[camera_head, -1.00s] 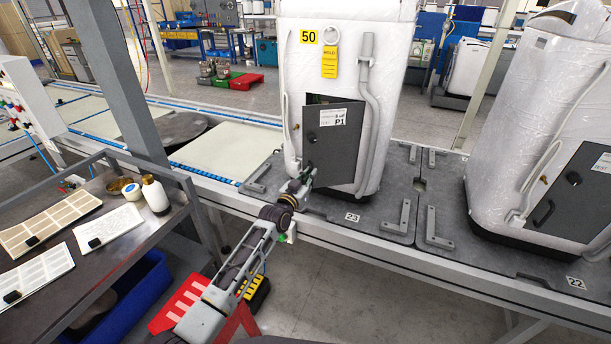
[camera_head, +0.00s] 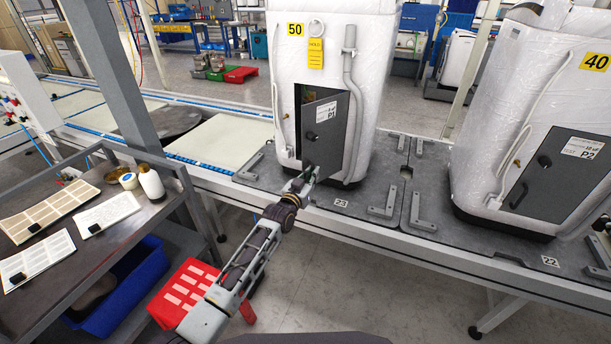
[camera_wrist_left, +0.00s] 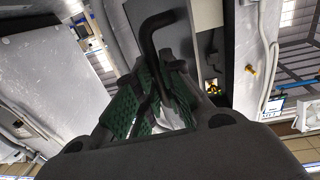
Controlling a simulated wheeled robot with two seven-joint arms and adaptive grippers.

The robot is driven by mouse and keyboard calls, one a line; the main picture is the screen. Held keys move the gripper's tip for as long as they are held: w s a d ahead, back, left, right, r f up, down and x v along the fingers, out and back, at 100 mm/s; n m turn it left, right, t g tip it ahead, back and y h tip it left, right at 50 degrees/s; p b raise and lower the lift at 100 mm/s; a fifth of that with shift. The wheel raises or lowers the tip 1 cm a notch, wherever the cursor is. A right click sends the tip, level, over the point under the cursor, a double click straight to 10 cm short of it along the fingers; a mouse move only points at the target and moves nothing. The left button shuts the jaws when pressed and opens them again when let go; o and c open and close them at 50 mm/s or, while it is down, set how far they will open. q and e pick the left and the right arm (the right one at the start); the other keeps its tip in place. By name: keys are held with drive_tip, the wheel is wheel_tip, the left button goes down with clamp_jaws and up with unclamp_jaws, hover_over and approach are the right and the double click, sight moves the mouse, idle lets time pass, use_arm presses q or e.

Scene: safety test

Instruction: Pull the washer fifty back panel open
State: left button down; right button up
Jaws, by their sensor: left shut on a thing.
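Washer fifty (camera_head: 333,50) is a white, film-wrapped unit with a yellow "50" label and a yellow HOLD tag. Its dark grey back panel (camera_head: 331,122), marked P1, stands partly open. My left gripper (camera_head: 309,173) is at the panel's lower left, shut on the black handle (camera_wrist_left: 155,32). In the left wrist view the green-padded fingers (camera_wrist_left: 152,98) close around the handle bar. The fingertips are partly hidden in the head view. My right gripper is not in view.
Washer forty (camera_head: 505,95) stands to the right with its P2 panel (camera_head: 559,172) shut. Metal brackets (camera_head: 382,205) stand on the dark pallet. A metal bench (camera_head: 150,215) with sheets and bottles is at the left. A red case (camera_head: 187,292) is on the floor below my arm.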

use_arm(q)
drive_tip(key=shift+d+r, duration=0.15)
drive_tip(key=c, duration=1.5)
unclamp_jaws()
drive_tip(key=shift+d, duration=0.1)
drive_tip(key=shift+s+a+f, duration=0.15)
drive_tip(key=shift+a+f, duration=0.05)
drive_tip(key=shift+v, duration=5.75)
